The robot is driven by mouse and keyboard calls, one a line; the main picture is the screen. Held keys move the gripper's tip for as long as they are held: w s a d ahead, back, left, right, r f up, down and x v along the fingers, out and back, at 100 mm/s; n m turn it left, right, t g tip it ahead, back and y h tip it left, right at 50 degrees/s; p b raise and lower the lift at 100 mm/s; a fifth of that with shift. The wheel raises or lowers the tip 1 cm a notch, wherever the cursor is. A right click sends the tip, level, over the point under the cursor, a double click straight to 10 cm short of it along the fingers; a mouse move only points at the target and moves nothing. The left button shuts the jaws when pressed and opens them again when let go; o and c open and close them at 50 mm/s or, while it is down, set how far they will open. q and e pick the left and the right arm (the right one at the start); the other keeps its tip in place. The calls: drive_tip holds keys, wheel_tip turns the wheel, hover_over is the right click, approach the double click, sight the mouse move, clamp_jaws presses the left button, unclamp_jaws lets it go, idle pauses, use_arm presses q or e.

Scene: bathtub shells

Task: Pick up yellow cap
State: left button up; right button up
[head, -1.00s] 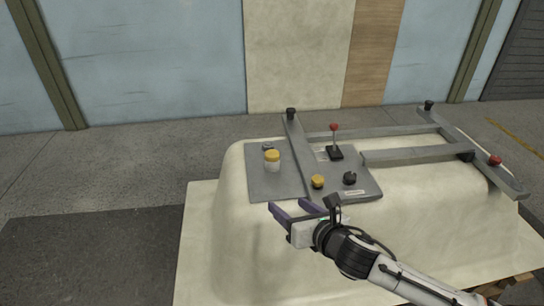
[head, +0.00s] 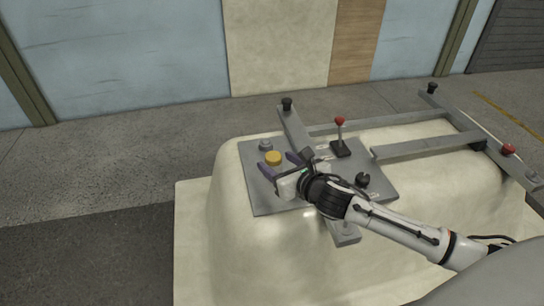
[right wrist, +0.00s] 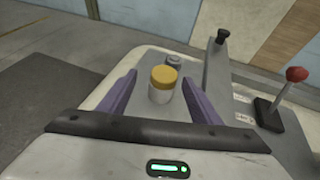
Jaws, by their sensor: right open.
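The yellow cap (head: 273,158) sits on top of a white cylinder on the grey panel (head: 262,198). In the right wrist view the yellow cap (right wrist: 164,76) and the white cylinder (right wrist: 160,96) stand upright between my purple fingers, with a gap on both sides. My right gripper (head: 278,164) is open and empty, its fingertips close to the cap; in the right wrist view the gripper (right wrist: 160,92) points at it. My left gripper is not in view.
A red-knobbed lever (head: 340,140) stands right of the cap. A grey bar (head: 298,130) with a black knob (head: 287,103) crosses the panel. A small grey knob (head: 265,144) is just behind the cap. The cream shell (head: 270,255) lies under the panel.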

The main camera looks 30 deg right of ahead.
sight(273, 155)
drive_tip(key=shift+d+r+x, duration=0.1)
drive_tip(key=shift+x, duration=0.95)
drive_tip(key=shift+d+r+x, duration=0.15)
drive_tip(key=shift+x, duration=0.85)
drive_tip(key=shift+d+r+x, duration=0.1)
drive_tip(key=shift+x, duration=0.95)
drive_tip(key=shift+w, duration=0.1)
drive_tip(key=c, duration=1.1)
